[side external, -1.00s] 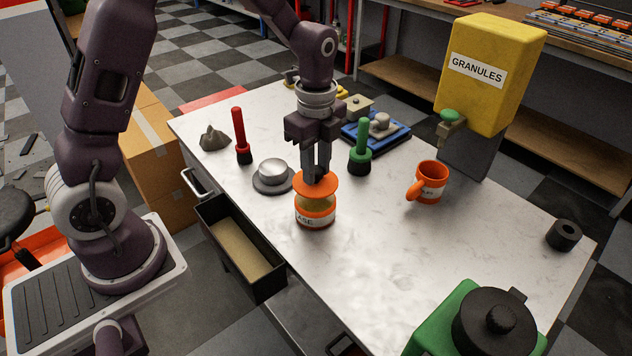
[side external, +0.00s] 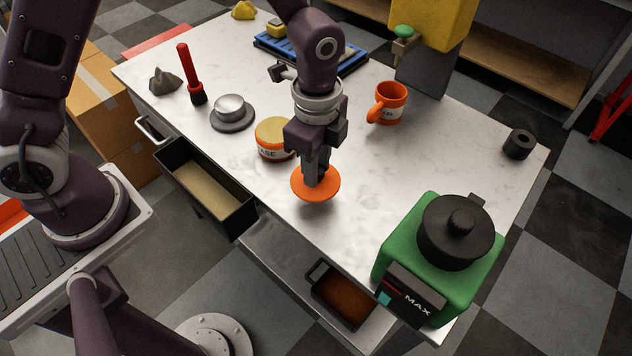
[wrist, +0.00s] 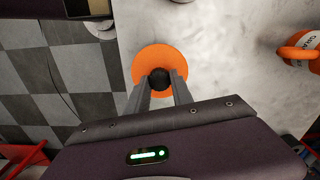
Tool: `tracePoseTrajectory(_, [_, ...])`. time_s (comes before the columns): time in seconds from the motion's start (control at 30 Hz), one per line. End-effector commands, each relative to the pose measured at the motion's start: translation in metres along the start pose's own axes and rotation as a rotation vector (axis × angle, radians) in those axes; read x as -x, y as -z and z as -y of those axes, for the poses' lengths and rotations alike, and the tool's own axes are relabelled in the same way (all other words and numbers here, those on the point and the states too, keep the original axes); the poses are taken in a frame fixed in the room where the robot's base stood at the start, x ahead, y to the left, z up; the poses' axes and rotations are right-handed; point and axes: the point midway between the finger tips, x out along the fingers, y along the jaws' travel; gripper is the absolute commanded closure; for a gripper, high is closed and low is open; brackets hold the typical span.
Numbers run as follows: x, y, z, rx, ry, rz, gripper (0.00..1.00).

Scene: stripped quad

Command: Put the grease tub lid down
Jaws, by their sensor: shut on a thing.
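My gripper (side external: 318,174) is shut on the dark knob of the orange grease tub lid (side external: 316,187). In the wrist view the round lid (wrist: 146,60) lies beyond my fingertips (wrist: 160,82), with the dark knob between them. The lid is roughly level, near the table's front edge; I cannot tell whether it touches the top. The grease tub (side external: 272,141) stands to the left of the lid and behind it, uncovered, with pale yellow contents showing and part of it hidden by my gripper.
An open drawer (side external: 240,222) juts out at the front left, and a lower tray (side external: 322,270) is below the edge. A green machine (side external: 425,240) stands front right. An orange mug (side external: 391,103) is behind. The white tabletop (side external: 440,150) is clear around the mug's right.

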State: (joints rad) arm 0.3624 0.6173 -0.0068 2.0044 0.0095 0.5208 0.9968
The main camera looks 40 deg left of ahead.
Motion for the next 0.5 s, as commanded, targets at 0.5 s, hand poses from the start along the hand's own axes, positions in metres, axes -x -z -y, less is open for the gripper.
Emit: tracePoseTrajectory(0.5, [-0.045,0.000,0.001,-0.001,0.001,-0.001,1.00])
